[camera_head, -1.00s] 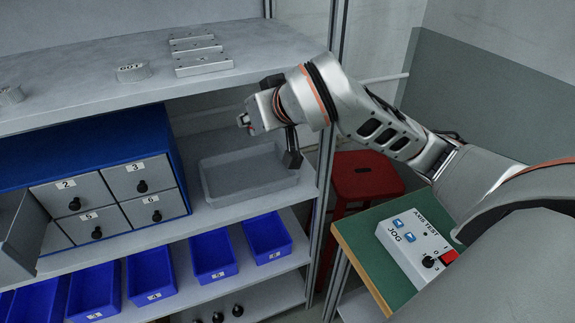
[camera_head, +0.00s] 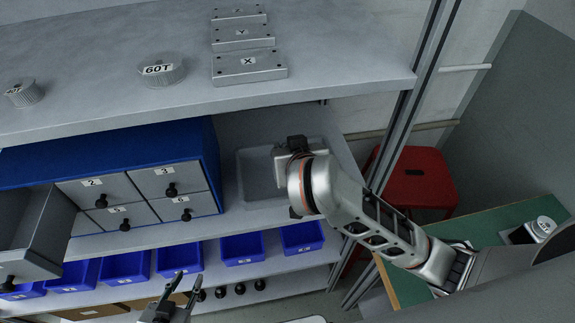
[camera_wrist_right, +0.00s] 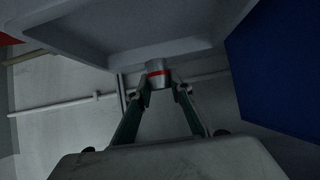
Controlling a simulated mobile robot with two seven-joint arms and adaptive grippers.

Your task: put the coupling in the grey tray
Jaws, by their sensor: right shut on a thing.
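The grey tray (camera_head: 250,180) sits on the middle shelf, right of the blue drawer cabinet. It also shows in the right wrist view (camera_wrist_right: 110,45). My right gripper (camera_wrist_right: 160,88) is shut on the coupling (camera_wrist_right: 158,70), a small silver cylinder with a red band. In the wrist view the coupling overlaps the tray's edge; I cannot tell whether it touches. In the head view my right wrist covers the tray's right part and hides the coupling. My left gripper (camera_head: 176,294) is at the bottom, its fingers apart and empty, in front of the lower shelf.
The blue cabinet (camera_head: 110,160) has an open drawer (camera_head: 35,235) at the left. Blue bins (camera_head: 242,247) line the lower shelf. Labelled blocks (camera_head: 249,66) and a knurled round part (camera_head: 161,70) lie on the top shelf. A red stool (camera_head: 415,180) stands right of the shelf post.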

